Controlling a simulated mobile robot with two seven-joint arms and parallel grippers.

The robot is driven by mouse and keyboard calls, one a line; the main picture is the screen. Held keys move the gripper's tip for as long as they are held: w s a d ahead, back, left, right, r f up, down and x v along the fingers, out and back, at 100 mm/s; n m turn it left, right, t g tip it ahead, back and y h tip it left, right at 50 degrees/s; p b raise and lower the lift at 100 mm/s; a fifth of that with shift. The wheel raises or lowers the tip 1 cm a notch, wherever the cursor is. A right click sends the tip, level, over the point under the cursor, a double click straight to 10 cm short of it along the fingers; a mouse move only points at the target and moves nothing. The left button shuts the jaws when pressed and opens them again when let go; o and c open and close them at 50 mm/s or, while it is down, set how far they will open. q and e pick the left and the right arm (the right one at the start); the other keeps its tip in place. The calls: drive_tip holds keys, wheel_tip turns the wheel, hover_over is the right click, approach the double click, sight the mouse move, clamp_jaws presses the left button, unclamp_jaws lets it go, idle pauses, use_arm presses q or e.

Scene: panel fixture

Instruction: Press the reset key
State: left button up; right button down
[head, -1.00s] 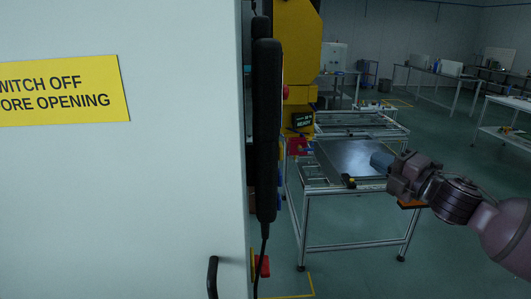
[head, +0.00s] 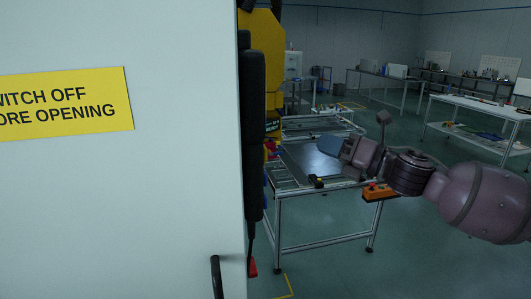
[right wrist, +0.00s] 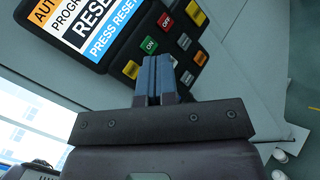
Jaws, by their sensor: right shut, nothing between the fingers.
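In the right wrist view a dark key panel (right wrist: 122,52) carries a lit screen (right wrist: 92,20) with the words "RESET" and "PRESS RESET". Which one is the reset key I cannot read. My right gripper (right wrist: 155,62) is shut and empty, its blue fingers pointing toward the keys; whether they touch the panel I cannot tell. The right gripper also shows in the head view (head: 329,144). My left gripper is out of view.
A large pale panel (head: 120,210) with a yellow warning sign (head: 65,103) fills the left of the head view. A long black part (head: 254,120) stands along its edge. A metal-framed table (head: 317,243) stands behind my right arm. Open floor lies at the right.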

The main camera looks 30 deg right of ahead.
drive_tip(key=shift+a, duration=0.15)
drive_tip(key=shift+a, duration=0.1)
drive_tip(key=w+a, duration=0.2)
drive_tip(key=a, duration=0.6)
drive_tip(key=shift+a+b, duration=0.2)
drive_tip(key=shift+b, duration=0.25)
drive_tip(key=shift+a+r, duration=0.1)
idle(1.8)
drive_tip(key=shift+w+a, duration=0.1)
drive_tip(key=shift+a, duration=0.2)
drive_tip(key=shift+w+a+p, duration=0.1)
drive_tip(key=shift+a+p, duration=0.25)
drive_tip(key=shift+a, duration=0.05)
idle(0.8)
drive_tip(key=shift+d, duration=0.15)
drive_tip(key=shift+s+d, duration=0.2)
drive_tip(key=shift+d, duration=0.5)
